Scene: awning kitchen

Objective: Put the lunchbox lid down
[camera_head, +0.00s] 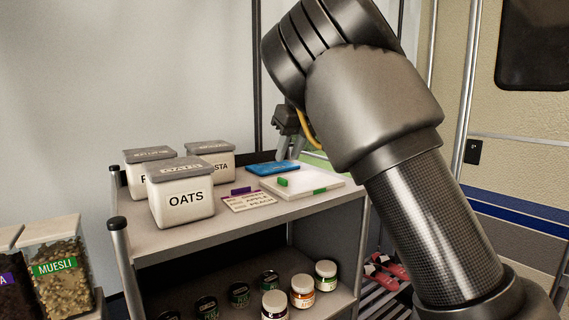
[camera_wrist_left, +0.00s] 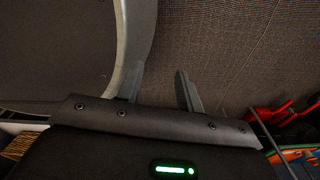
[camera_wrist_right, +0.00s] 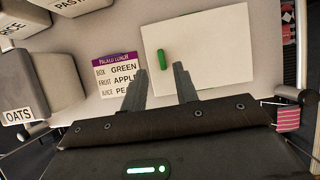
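A flat white lunchbox lid (camera_head: 308,180) with a small green handle (camera_head: 282,181) lies level on the cart's top shelf. A green patch (camera_head: 320,190) shows on its near edge; I cannot tell how much box is under it. In the right wrist view the white lid (camera_wrist_right: 210,50) and green handle (camera_wrist_right: 162,58) fill the area beyond the fingers. My right gripper (camera_head: 286,152) is above the shelf, behind the lid in the head view; its fingers (camera_wrist_right: 153,80) are apart and empty. My left gripper (camera_wrist_left: 160,82) shows only in its wrist view, fingers apart and empty.
A lunch card (camera_head: 249,201) lies left of the lid, and a blue flat item (camera_head: 272,168) lies behind it. The oats container (camera_head: 183,196) and two more canisters stand at the left of the shelf. Several jars (camera_head: 302,290) stand on the lower shelf (camera_head: 240,313).

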